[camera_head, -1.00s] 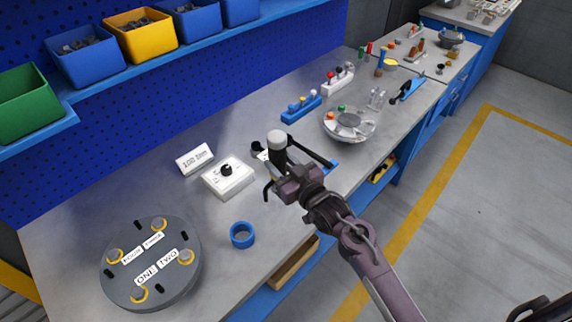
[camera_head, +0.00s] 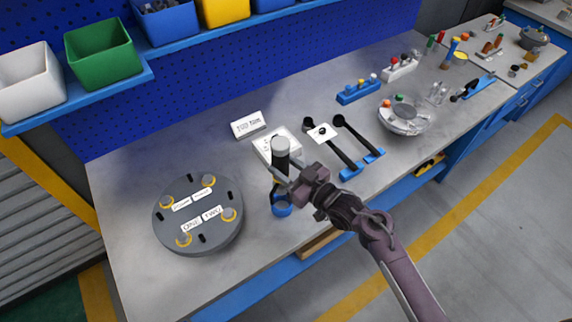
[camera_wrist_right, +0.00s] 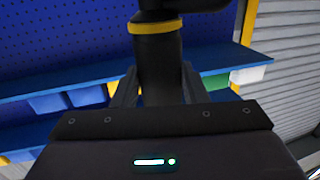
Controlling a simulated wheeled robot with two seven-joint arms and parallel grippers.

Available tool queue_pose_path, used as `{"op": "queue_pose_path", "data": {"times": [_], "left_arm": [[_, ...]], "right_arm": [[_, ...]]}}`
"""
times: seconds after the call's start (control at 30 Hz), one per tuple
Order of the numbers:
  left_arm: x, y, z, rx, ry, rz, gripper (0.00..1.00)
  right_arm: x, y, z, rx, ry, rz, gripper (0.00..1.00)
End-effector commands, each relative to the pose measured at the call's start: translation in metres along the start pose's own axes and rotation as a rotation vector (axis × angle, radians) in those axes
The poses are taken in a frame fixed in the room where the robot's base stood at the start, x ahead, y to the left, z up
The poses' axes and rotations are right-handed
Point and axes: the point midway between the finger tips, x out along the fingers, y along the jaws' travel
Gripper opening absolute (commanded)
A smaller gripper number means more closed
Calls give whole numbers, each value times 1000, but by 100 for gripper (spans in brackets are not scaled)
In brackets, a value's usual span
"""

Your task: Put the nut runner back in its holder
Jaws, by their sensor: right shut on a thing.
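The nut runner (camera_head: 281,149) is a dark upright cylinder with a pale grey cap. My right gripper (camera_head: 283,174) is shut on its body. In the right wrist view the nut runner (camera_wrist_right: 157,65) stands between the fingers and shows a yellow band. The holder, a blue ring (camera_head: 282,210), sits on the bench near the front edge. The nut runner's lower end is over the ring or at it in the head view; whether it is inside I cannot tell. My left gripper is not in view.
A grey round flanged shell (camera_head: 197,250) with yellow-ringed bolts stands left of the ring. Behind are a white box (camera_head: 268,143) and a label sign (camera_head: 248,124). Two black wrenches (camera_head: 358,137) rest in blue holders to the right.

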Motion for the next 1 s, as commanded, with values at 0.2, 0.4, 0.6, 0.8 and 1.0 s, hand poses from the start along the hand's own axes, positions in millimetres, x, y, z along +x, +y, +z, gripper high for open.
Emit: {"op": "queue_pose_path", "data": {"times": [0.2,0.4,0.6,0.8,1.0], "left_arm": [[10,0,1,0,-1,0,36],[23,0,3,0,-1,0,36],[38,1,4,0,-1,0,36],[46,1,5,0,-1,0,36],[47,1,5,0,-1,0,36]], "right_arm": [[1,0,8,-2,7,0,0],[2,1,25,-2,7,0,0],[3,1,43,-2,6,1,0],[3,1,53,-2,8,1,0],[3,1,54,-3,8,1,0]]}}
